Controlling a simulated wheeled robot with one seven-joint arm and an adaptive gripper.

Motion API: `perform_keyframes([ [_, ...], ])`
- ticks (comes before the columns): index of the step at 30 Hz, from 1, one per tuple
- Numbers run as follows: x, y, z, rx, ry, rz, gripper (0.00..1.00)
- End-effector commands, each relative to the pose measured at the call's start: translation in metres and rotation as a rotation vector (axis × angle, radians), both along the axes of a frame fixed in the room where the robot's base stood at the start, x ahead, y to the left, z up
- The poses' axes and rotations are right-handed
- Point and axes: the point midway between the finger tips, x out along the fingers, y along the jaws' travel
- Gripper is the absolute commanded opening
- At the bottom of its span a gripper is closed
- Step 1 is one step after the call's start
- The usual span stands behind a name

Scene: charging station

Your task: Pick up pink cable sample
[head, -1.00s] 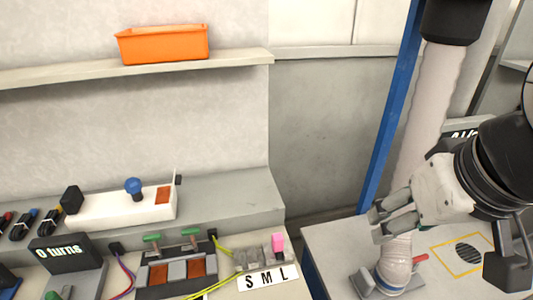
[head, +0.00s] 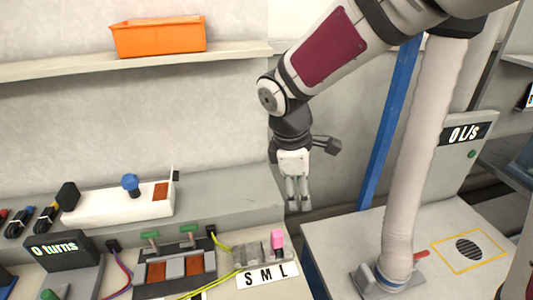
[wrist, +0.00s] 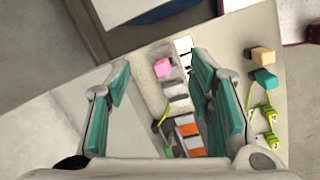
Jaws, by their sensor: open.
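The pink cable sample (head: 278,239) is a small pink block standing at the right end of a row of grey holders, behind the white label (head: 268,275) reading S M L. My gripper (head: 298,203) hangs pointing down, above and slightly right of the pink sample, apart from it. In the wrist view the pink sample (wrist: 163,68) lies between the two teal-padded fingers of my gripper (wrist: 160,85), some distance beyond them. The fingers are spread and hold nothing.
Left of the sample sits a panel with green levers (head: 150,236) and yellow cables (head: 218,278). A raised grey ledge (head: 240,196) runs behind. At right is a separate table (head: 340,240) with a hose (head: 405,180). An orange bin (head: 158,38) stands on the shelf.

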Motion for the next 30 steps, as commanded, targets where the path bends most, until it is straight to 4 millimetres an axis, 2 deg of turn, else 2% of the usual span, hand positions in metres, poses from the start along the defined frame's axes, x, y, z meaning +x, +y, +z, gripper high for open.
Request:
perform_keyframes([
  [1,0.009,0.012,-0.018,0.005,0.037,0.072,0.48],
  [6,0.027,0.043,-0.057,0.027,0.110,0.276,0.48],
  [12,0.035,0.061,-0.079,0.048,0.145,0.387,0.48],
  [17,0.035,0.060,-0.096,0.048,0.151,0.398,0.48],
  [24,0.035,0.055,-0.141,0.048,0.152,0.398,0.48],
  [30,0.036,0.052,-0.162,0.048,0.148,0.394,0.48],
])
